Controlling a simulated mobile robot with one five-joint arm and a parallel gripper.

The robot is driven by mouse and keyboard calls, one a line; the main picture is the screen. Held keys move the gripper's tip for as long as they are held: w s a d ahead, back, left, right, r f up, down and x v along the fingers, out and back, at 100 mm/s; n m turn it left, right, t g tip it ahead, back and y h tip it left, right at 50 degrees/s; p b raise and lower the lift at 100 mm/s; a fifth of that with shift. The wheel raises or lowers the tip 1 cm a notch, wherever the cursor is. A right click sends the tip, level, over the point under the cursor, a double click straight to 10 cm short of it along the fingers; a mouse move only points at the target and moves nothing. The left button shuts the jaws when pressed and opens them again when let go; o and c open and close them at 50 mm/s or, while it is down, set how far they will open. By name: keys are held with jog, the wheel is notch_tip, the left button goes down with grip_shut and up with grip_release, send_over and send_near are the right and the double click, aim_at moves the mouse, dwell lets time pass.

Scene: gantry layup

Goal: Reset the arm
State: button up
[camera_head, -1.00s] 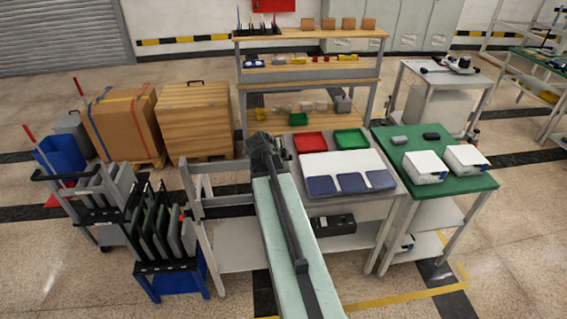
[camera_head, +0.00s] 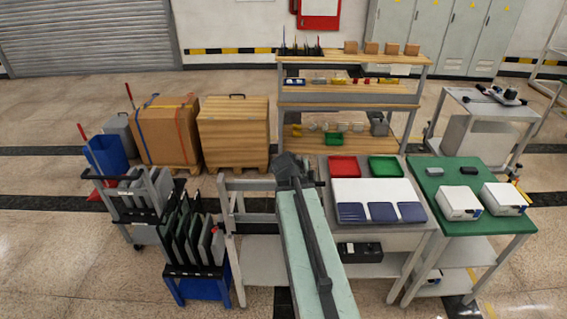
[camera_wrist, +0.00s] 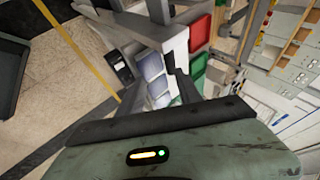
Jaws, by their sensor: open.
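My arm reaches forward from the bottom of the head view as a pale green link with a dark bar on it. Its dark end (camera_head: 288,166) is beside the left edge of the grey worktable (camera_head: 388,226). In the wrist view my gripper (camera_wrist: 158,88) shows two dark fingers spread apart, with nothing seen between them but the background table and trays. The fingertips are too small to make out in the head view.
The worktable holds a red tray (camera_head: 345,167), a green tray (camera_head: 385,167), a white board (camera_head: 375,190) and blue pads (camera_head: 382,212). A green-topped table (camera_head: 450,195) stands right, a blue-based rack (camera_head: 200,289) left. Floor (camera_head: 60,250) is clear at far left.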

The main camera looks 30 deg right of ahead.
jog(key=w+a+f+n+y+b, duration=0.1)
jog(key=w+a+f+n+b, duration=0.15)
jog(key=a, duration=0.45)
jog(key=w+a+f+n+t+y+b, duration=0.1)
jog(key=w+a+f+n+b, duration=0.2)
jog(key=a, duration=0.4)
jog(key=w+a+f+n+y+b, duration=0.1)
jog(key=a+f+b, duration=0.1)
jog(key=a+f, duration=0.4)
jog(key=s+a+f+n+g+y, duration=0.1)
jog(key=s+a+n, duration=0.1)
jog(key=a+n, duration=0.3)
jog(key=s+a+f+n+g+y+b, duration=0.1)
jog(key=s+a+n+y, duration=0.1)
jog(key=a+n, duration=0.4)
jog(key=s+a+f+n+g+y+b, duration=0.1)
jog(key=s+a+n, duration=0.2)
jog(key=a+n, duration=0.2)
jog(key=shift+s+a+f+n+g+y, duration=0.3)
jog(key=shift+a+n+g, duration=0.1)
jog(key=shift+n, duration=1.45)
